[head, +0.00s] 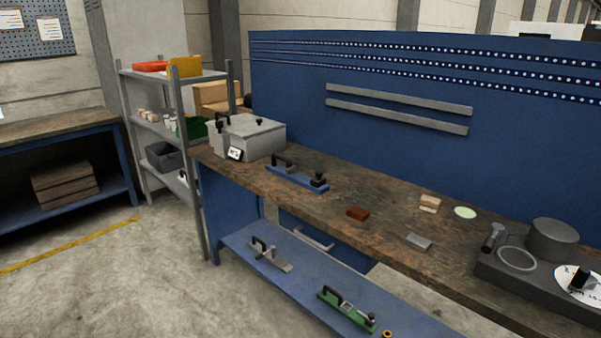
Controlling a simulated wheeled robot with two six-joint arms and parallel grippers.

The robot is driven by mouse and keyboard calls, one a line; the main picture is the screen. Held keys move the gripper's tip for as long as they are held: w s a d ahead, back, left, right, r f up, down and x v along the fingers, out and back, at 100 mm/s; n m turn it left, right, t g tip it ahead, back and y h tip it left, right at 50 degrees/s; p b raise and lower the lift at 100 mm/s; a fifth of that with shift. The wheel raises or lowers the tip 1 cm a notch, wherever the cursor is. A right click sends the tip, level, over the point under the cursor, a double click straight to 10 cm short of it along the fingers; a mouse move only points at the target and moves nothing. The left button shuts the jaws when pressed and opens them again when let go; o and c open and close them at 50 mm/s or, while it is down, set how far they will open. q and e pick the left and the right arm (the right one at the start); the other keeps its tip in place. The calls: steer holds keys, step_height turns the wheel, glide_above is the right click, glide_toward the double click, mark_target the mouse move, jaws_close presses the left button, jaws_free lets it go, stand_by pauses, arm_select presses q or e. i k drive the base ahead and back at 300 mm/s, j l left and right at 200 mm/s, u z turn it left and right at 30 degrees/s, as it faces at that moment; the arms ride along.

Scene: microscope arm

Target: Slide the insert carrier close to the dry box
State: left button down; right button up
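The dry box appears to be the light grey box (252,138) with a lid, dark fittings and a small display, at the left end of the workbench top. A blue plate (292,177) with a black handle and a black knob lies on the bench just right of and in front of the box, with a small gap between them. It may be the insert carrier. A similar grey plate (275,261) and a green plate (340,306), each with a dark handle, lie on the lower shelf. Which one is the insert carrier cannot be told for certain. Neither gripper is in view.
On the bench (335,210) are a red-brown block (358,213), a grey block (419,241), small wooden blocks (429,203), a pale green disc (465,212) and a dark apparatus (553,240) at right. A blue panel rises behind. A shelf rack (175,75) stands left.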

mark_target(289, 172)
steer(key=i+l, duration=0.1)
steer(key=i, duration=0.45)
steer(key=i+j+u, duration=0.2)
steer(key=i+u, duration=0.15)
steer(key=u, duration=0.15)
steer(key=i+u, duration=0.45)
steer(key=i+l+u, duration=0.1)
steer(key=i+u, duration=0.25)
steer(key=u, duration=0.15)
steer(key=i+u, duration=0.45)
steer(key=i, duration=1.05)
steer(key=z, duration=2.15)
